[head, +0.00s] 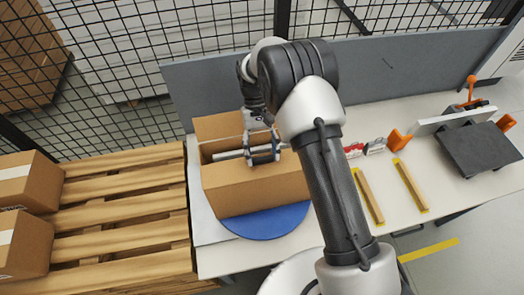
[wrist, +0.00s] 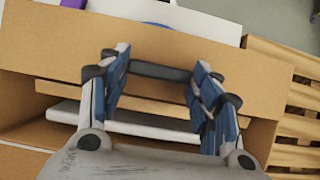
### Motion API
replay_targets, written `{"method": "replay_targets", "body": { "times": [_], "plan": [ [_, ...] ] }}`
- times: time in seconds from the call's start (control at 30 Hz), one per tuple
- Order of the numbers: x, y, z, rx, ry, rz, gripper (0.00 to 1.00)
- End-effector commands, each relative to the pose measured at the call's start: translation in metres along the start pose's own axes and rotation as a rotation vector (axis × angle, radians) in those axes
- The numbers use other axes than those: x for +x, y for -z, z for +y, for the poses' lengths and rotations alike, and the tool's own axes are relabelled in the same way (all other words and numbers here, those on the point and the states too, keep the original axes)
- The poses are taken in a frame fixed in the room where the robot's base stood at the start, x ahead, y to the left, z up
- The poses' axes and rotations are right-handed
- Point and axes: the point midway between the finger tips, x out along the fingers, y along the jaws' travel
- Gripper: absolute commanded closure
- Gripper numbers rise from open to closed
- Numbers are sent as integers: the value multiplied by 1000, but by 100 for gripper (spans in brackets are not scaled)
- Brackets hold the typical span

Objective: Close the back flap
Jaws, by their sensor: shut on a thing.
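The cardboard box (head: 250,192) stands with its top open on a blue round plate (head: 268,224). Its back flap (head: 218,126) stands raised at the rear, partly hidden behind my gripper and arm. My gripper (head: 264,158) is over the box opening. In the wrist view my gripper (wrist: 160,75) has its blue-padded fingers spread wide, shut on a short dark bar (wrist: 160,70) that spans between the fingertips. A pale bar (wrist: 135,120) lies behind the fingers, across the opening. The near cardboard panel (wrist: 90,35) shows beyond the fingertips.
A wooden pallet (head: 120,213) with cardboard boxes (head: 25,240) is at the left. Yellow-edged strips (head: 368,196), orange-handled tools and a dark plate (head: 474,148) lie on the white table (head: 440,190). A grey panel (head: 205,90) and mesh fence stand behind.

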Motion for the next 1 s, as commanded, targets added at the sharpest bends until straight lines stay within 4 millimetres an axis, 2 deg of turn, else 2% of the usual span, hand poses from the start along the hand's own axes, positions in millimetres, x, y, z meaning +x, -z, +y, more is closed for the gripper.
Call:
{"method": "replay_targets", "body": {
  "times": [0.27, 0.3, 0.5, 0.6, 1.0],
  "plan": [
    [2, 2, 2, 1, -2, 4, 85],
    [2, 2, 2, 1, -2, 5, 40],
    [1, 2, 1, 1, -1, 4, 27],
    [1, 1, 1, 1, -1, 3, 22],
    [-6, 1, 0, 1, -1, 3, 22]
  ]
}}
